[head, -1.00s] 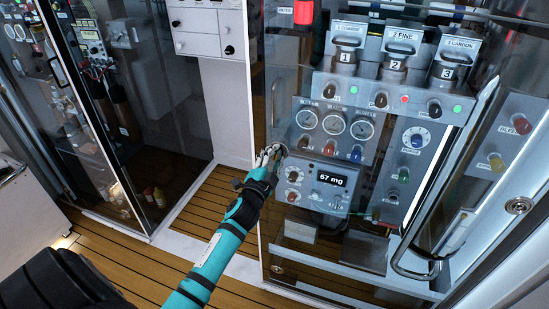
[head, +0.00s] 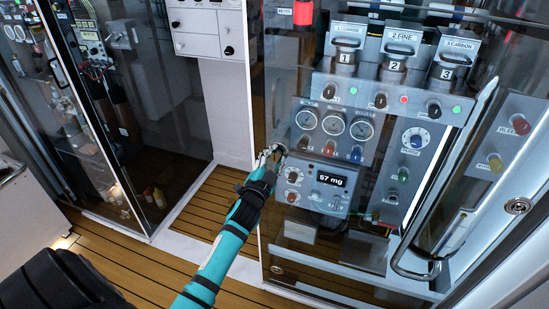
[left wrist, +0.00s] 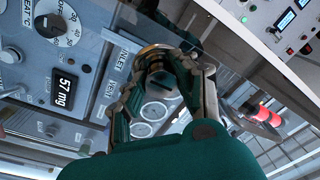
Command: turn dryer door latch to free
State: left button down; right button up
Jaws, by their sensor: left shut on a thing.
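The dryer cabinet has a clear door (head: 330,262) with a bright bar handle (head: 452,170) on its right. At the door's left side sits a small round latch (head: 281,149), partly hidden by my left gripper (head: 271,152). In the left wrist view, the latch (left wrist: 152,52) shows a brass-coloured rim, and my left gripper (left wrist: 160,82) has its fingers on either side of it, shut on it. The latch's exact angle is hard to read. My right gripper is not in view.
A round metal fitting (head: 518,205) sits at the far right. Another glass-fronted cabinet (head: 150,120) stands left. Wooden floor (head: 195,217) lies open between them.

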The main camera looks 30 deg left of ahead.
pick_arm(q)
jog(key=c, duration=1)
grip_release()
jog(key=shift+a, duration=0.1)
jog(key=shift+s, duration=0.1)
jog(key=v, duration=1.2)
